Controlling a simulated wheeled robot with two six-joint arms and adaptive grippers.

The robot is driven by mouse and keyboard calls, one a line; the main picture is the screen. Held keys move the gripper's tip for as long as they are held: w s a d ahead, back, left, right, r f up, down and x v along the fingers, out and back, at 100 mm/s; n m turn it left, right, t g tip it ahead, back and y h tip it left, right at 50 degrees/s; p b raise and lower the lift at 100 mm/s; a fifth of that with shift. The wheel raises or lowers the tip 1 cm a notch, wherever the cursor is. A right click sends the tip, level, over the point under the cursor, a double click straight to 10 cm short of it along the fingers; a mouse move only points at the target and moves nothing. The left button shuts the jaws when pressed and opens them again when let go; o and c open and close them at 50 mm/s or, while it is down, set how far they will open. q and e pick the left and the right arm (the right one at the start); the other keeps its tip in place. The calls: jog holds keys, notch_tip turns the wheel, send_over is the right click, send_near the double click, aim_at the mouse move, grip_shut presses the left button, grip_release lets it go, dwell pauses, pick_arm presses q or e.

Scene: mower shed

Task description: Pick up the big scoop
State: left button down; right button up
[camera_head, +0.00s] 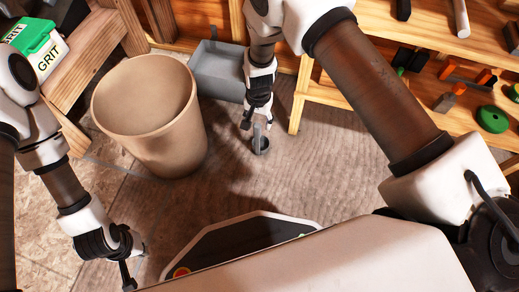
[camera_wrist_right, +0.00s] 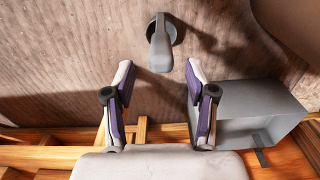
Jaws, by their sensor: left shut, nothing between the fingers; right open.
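A grey scoop (camera_head: 260,146) with a round cup stands on the wooden floor, below my right gripper in the head view. In the right wrist view the scoop (camera_wrist_right: 160,48) lies just beyond the fingertips, its flat handle pointing toward the gap between them. My right gripper (camera_head: 257,112) points down over the handle. In the wrist view its two fingers (camera_wrist_right: 157,82) are spread, with nothing between them; I see no contact with the scoop. My left gripper (camera_head: 128,277) is low at the bottom left of the head view, shut and empty, away from the scoop.
A beige bucket (camera_head: 150,120) stands left of the scoop. A grey bin (camera_head: 217,72) sits behind my right gripper. A wooden shelf (camera_head: 375,108) with orange, green and dark items is on the right. A GRIT box (camera_head: 36,48) is at upper left. Floor around the scoop is clear.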

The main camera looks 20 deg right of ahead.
aim_at(258, 131)
notch_tip(258, 131, down, 7)
jog(key=b, duration=0.4)
jog(key=shift+r, duration=0.35)
grip_shut()
notch_tip(258, 131, up, 10)
jog(key=p, duration=0.5)
jog(key=shift+f+p, duration=0.25)
jog(key=shift+p, duration=0.1)
jog(key=shift+r, duration=0.25)
